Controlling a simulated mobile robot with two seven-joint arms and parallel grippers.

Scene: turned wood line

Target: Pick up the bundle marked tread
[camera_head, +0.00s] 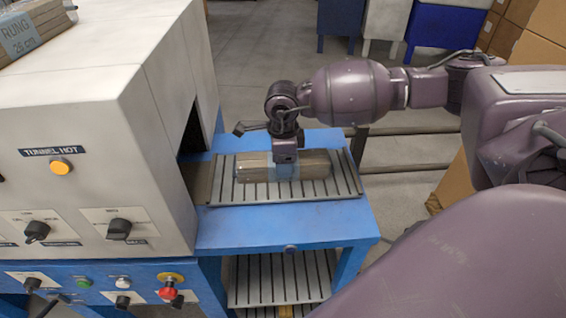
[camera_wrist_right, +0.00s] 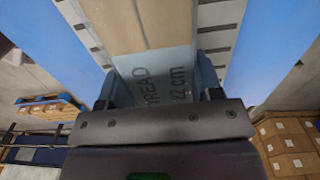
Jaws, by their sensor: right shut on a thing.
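The bundle marked tread (camera_head: 313,164) is a wrapped wooden pack with a pale blue band, lying lengthwise over the slatted bed at the tunnel's mouth. In the right wrist view its band (camera_wrist_right: 160,75) reads "TREAD 22 cm". My right gripper (camera_head: 285,168) points down over the bundle's middle, at the band. In the right wrist view its fingers are closed against both sides of the bundle. I cannot tell whether the bundle touches the slats. My left gripper is not in view.
The slatted bed (camera_head: 325,190) sits on a blue table (camera_head: 250,232). Left of it stands the white tunnel housing (camera_head: 90,115), labelled "TUNNEL HOT", with a lit orange lamp (camera_head: 61,166). A bundle marked rung (camera_head: 30,30) lies on top. Cardboard boxes (camera_head: 540,55) stand at the back right.

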